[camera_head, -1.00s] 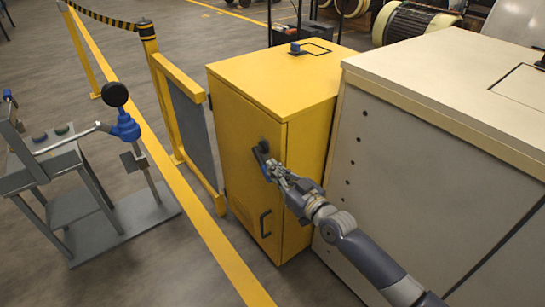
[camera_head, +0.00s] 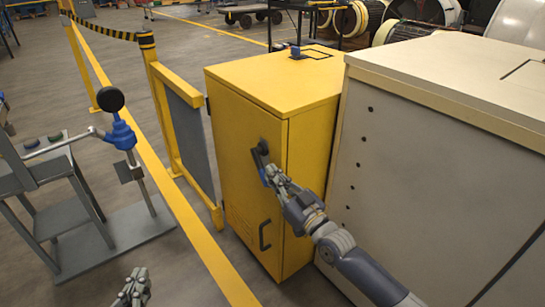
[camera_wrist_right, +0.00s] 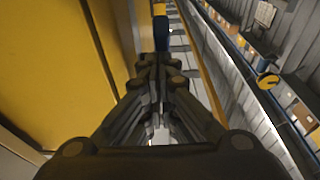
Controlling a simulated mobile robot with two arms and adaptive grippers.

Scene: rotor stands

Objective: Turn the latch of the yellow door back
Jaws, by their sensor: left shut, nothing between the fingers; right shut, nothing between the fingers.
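The yellow door (camera_head: 242,185) is the front of the yellow cabinet and looks closed. Its latch (camera_head: 261,155) is a dark handle on a dark round mount, with a blue end pointing down. My right gripper (camera_head: 272,175) is shut with its fingertips at the blue lower end of the latch. I cannot tell whether they touch. In the right wrist view my right gripper (camera_wrist_right: 160,60) points at a blue piece (camera_wrist_right: 161,32) just beyond the fingertips. My left gripper (camera_head: 134,285) is shut and empty, low at the bottom left, away from the cabinet.
A black pull handle (camera_head: 265,235) sits lower on the door. A large beige cabinet (camera_head: 420,160) stands close on the right. A yellow barrier (camera_head: 178,125) and a grey stand with a blue-headed lever (camera_head: 122,135) are on the left. The floor between is clear.

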